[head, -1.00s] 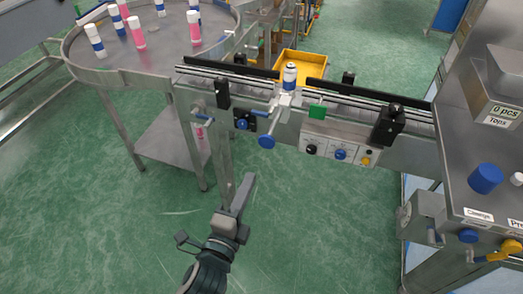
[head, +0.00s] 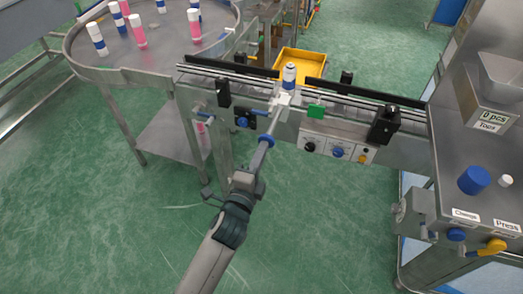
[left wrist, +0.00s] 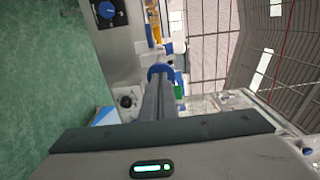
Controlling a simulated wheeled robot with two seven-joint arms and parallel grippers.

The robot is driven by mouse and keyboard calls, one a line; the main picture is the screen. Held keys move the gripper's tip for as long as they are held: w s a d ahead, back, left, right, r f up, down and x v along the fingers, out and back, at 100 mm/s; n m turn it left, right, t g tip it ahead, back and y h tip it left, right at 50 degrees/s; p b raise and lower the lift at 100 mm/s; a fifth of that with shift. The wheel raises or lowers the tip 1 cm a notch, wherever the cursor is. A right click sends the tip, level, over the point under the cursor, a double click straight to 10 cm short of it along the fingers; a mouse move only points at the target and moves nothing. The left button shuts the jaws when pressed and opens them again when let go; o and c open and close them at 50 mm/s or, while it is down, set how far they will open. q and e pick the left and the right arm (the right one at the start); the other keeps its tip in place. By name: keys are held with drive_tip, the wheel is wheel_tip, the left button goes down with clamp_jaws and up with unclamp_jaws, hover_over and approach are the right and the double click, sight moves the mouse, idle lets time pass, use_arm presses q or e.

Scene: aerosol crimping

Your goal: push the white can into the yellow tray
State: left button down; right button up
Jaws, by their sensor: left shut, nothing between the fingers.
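The white can (head: 289,72) has a blue band and stands upright on the conveyor, at the gap between its black rails. The yellow tray (head: 310,64) lies just behind the conveyor, beyond the can. A pusher with a blue knob (head: 266,141) sticks out of the conveyor's front, in line with the can. My left gripper (head: 263,150) is shut and empty, its fingertips at the knob; whether they touch it I cannot tell. In the left wrist view the shut fingers (left wrist: 160,90) point at the blue knob (left wrist: 160,71). My right gripper is not in view.
A round steel table (head: 150,50) with several pink and blue-white cans stands at the left. A control panel (head: 338,147) is on the conveyor's front. A steel machine with a blue cap (head: 474,180) is at the right. The green floor in front is open.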

sight(274, 120)
use_arm(q)
drive_tip(key=b+x, duration=0.1)
drive_tip(key=x, duration=1.1)
drive_tip(key=shift+w+b, duration=0.15)
drive_tip(key=shift+b, duration=0.2)
drive_tip(key=shift+r, duration=0.15)
drive_tip(key=shift+r, duration=0.15)
